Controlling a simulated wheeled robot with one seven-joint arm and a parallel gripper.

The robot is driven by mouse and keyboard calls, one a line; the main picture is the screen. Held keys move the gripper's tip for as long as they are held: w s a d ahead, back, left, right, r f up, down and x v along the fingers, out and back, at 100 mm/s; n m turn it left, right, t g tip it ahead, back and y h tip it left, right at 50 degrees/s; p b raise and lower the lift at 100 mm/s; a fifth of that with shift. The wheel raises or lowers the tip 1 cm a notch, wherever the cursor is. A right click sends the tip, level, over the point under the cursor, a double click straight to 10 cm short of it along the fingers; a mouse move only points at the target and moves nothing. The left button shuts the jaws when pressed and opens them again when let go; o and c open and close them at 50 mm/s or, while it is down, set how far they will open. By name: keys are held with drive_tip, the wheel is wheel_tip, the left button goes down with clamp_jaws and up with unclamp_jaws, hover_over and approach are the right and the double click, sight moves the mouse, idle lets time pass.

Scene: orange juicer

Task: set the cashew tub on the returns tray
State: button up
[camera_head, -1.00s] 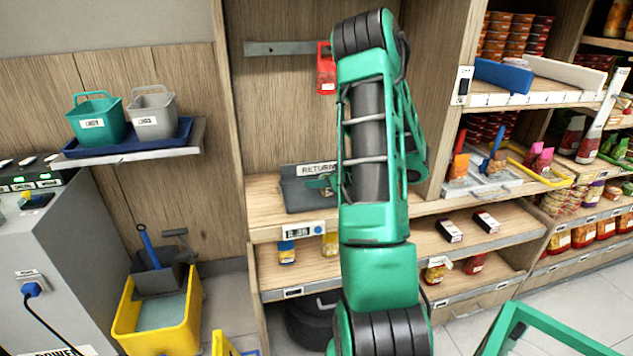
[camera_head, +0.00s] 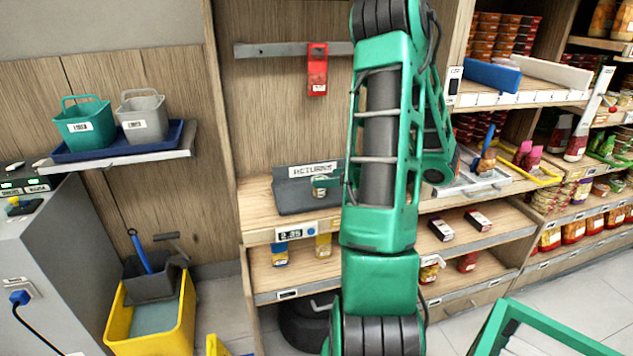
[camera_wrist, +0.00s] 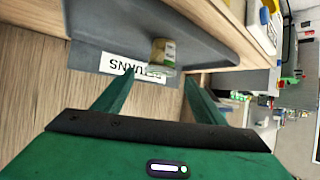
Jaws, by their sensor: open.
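The cashew tub (camera_wrist: 162,53), a small container with a pale label, stands upright on the grey returns tray (camera_wrist: 205,40) beside its RETURNS sign. In the head view the tub (camera_head: 319,188) shows on the tray (camera_head: 292,200), in front of the sign, partly covered by my gripper. My gripper (camera_wrist: 158,80) is open, its two green fingers apart. In the wrist view the tub lies ahead of the fingertips, between their lines; I cannot tell whether either finger touches it. My arm hides the right end of the tray in the head view.
A red holder (camera_head: 317,70) hangs on the rail above the tray. A blue-labelled jar (camera_head: 280,254) and a yellow one (camera_head: 323,244) stand on the shelf below. Bare wooden counter (camera_head: 258,212) lies left of the tray. Stocked shelves are at the right.

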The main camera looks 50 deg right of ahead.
drive_tip(key=v, duration=0.2)
drive_tip(key=shift+s+r, duration=0.15)
drive_tip(key=shift+s, duration=0.15)
drive_tip(key=a, duration=0.2)
drive_tip(key=a+g+y, duration=0.1)
drive_tip(key=a, duration=0.2)
drive_tip(key=a+g+y, duration=0.1)
drive_tip(key=a, duration=0.2)
drive_tip(key=shift+w, duration=0.35)
drive_tip(key=s+a+g, duration=0.3)
drive_tip(key=a+g, duration=0.1)
drive_tip(key=a, duration=0.5)
drive_tip(key=s+a+r+m+g+h, duration=0.1)
drive_tip(key=s+a+r+m+g, duration=0.1)
drive_tip(key=s, duration=0.6)
drive_tip(key=s+a+r+m+g, duration=0.2)
drive_tip(key=s+a+m+g, duration=0.2)
drive_tip(key=s, duration=0.5)
drive_tip(key=shift+s+a+m+h, duration=0.2)
drive_tip(key=shift+a+m+h, duration=0.15)
drive_tip(key=shift+a, duration=0.5)
